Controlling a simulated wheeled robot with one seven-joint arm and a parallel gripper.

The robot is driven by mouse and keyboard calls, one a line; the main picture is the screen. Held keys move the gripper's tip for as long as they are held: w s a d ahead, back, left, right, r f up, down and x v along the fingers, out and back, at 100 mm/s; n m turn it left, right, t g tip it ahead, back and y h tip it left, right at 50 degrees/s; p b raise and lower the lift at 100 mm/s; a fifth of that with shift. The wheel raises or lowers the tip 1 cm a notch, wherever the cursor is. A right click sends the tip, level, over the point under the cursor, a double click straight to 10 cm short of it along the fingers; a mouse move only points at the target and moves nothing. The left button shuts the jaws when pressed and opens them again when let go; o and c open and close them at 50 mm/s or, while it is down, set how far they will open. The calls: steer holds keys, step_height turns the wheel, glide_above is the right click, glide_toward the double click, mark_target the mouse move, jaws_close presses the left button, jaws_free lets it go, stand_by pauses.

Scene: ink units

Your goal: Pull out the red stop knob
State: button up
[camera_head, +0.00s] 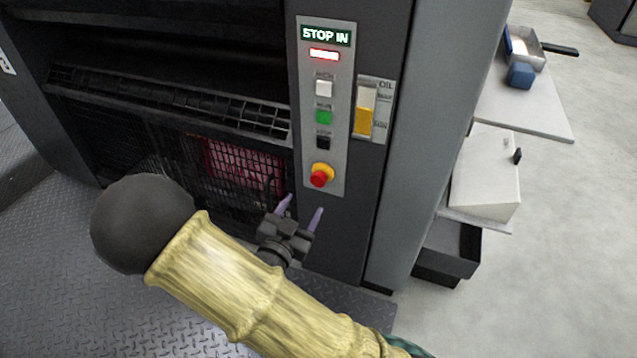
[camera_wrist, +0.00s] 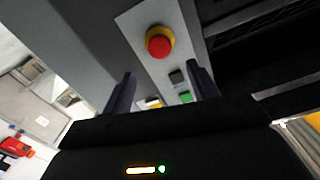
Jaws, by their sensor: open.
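The red stop knob (camera_head: 319,179) sits in a yellow collar at the bottom of the light grey control panel (camera_head: 340,60). In the wrist view the knob (camera_wrist: 159,42) shows beyond and above the fingertips, near the top centre. My gripper (camera_head: 300,212) is open and empty, just below the knob in the head view, with its two purple fingers apart. It also shows in the wrist view (camera_wrist: 160,82). The gripper appears apart from the knob. A lit sign (camera_head: 326,34) at the panel top reads STOP IN, with a red lit bar (camera_head: 324,54) under it.
Above the knob are a black button (camera_head: 323,142), a green button (camera_head: 323,117) and a white button (camera_head: 324,88). A yellow oil gauge (camera_head: 364,108) is right of the panel. A dark mesh guard (camera_head: 240,165) lies left. A bench (camera_head: 525,110) and open floor are at right.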

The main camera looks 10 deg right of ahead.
mark_target(317, 181)
steer(key=b+x, duration=0.3)
steer(key=x, duration=0.7)
steer(key=shift+f, duration=0.1)
steer(key=shift+w+d, duration=0.25)
steer(key=shift+w, duration=0.1)
steer(key=shift+c, duration=0.5)
